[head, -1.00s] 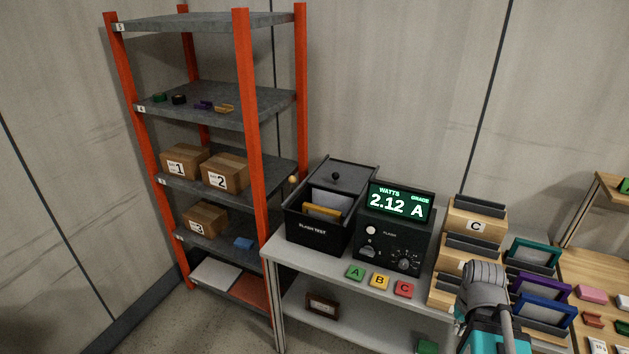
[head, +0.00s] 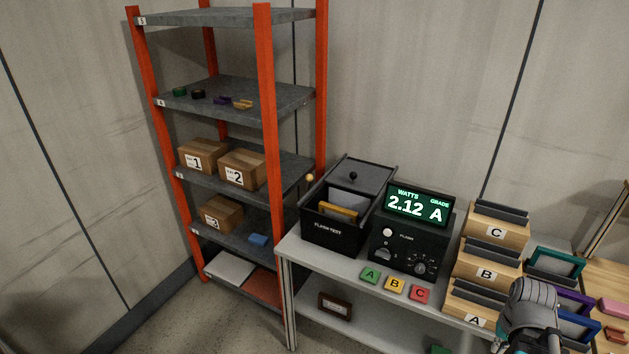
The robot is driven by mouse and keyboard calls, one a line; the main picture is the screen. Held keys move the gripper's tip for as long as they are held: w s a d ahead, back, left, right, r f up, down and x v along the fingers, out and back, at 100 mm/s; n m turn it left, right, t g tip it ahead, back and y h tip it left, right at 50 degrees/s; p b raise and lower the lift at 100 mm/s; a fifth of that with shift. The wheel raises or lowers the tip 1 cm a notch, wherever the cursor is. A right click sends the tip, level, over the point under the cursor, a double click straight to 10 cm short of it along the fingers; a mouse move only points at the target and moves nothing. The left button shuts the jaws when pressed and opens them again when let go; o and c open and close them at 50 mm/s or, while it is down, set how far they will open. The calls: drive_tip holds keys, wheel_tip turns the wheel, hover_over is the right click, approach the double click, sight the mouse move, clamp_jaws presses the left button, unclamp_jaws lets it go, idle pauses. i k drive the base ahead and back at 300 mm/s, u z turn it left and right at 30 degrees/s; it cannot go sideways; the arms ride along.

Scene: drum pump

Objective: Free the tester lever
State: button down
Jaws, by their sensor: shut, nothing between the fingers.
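The black flash test box (head: 334,235) stands on the grey bench with its sliding lid part-way back. The lid bears a black knob (head: 353,175). A yellow-framed panel (head: 338,214) sits upright in the open front part. A small yellow ball (head: 309,178) shows at the box's left rear edge; it looks like a lever knob, but its rod is too small to make out. The black meter (head: 408,244) beside the box reads 2.12 watts, grade A. A grey and teal part of my arm shows at the lower right; my gripper is not in view.
Green, yellow and red buttons A, B, C (head: 395,285) lie along the bench front. Wooden racks (head: 490,262) and coloured frames (head: 556,263) stand to the right. An orange-posted shelf (head: 270,130) with boxes stands close on the left. Floor in front is clear.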

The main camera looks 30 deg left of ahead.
sight(309, 178)
drive_tip(key=u, duration=0.05)
drive_tip(key=k, duration=0.8)
drive_tip(key=u, duration=0.6)
drive_tip(key=i, duration=1.5)
